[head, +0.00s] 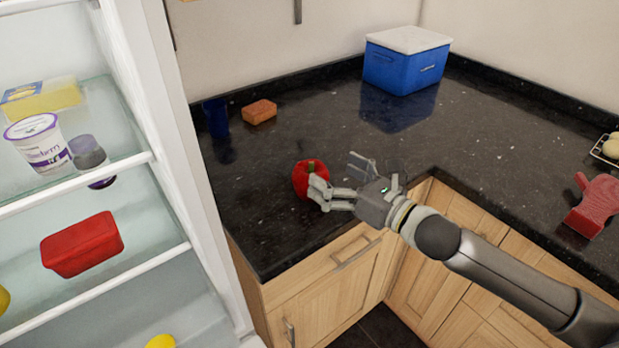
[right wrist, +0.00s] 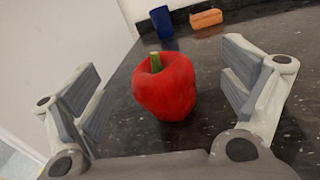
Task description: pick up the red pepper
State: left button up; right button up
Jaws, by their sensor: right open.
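The red pepper (head: 305,177) with a green stem stands on the black granite counter, near its front edge. My right gripper (head: 337,178) is open, just to the right of the pepper in the head view, and one finger covers part of the pepper's lower right side. In the right wrist view the pepper (right wrist: 165,87) shows whole, between and ahead of the two spread fingers of the gripper (right wrist: 168,95), with gaps on both sides. My left gripper is not in view.
An orange sponge (head: 259,112) and a dark blue cup (head: 216,117) stand behind the pepper. A blue cooler box (head: 403,65) is at the back corner. A red object (head: 594,205) lies at the right. The open fridge (head: 120,160) bounds the left side. The counter's middle is clear.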

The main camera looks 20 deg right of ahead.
aim_at(313, 166)
jog(key=shift+x, duration=0.8)
jog(key=shift+f+p+x, duration=0.2)
jog(key=shift+p+x, duration=0.2)
jog(key=shift+x, duration=0.7)
jog(key=shift+f+p+x, duration=0.15)
jog(key=shift+p+x, duration=0.25)
jog(key=shift+x, duration=0.7)
jog(key=shift+s+a, duration=0.15)
jog(key=shift+a, duration=0.05)
jog(key=shift+c, duration=0.4)
jog(key=c, duration=1.1)
jog(key=shift+r, duration=0.1)
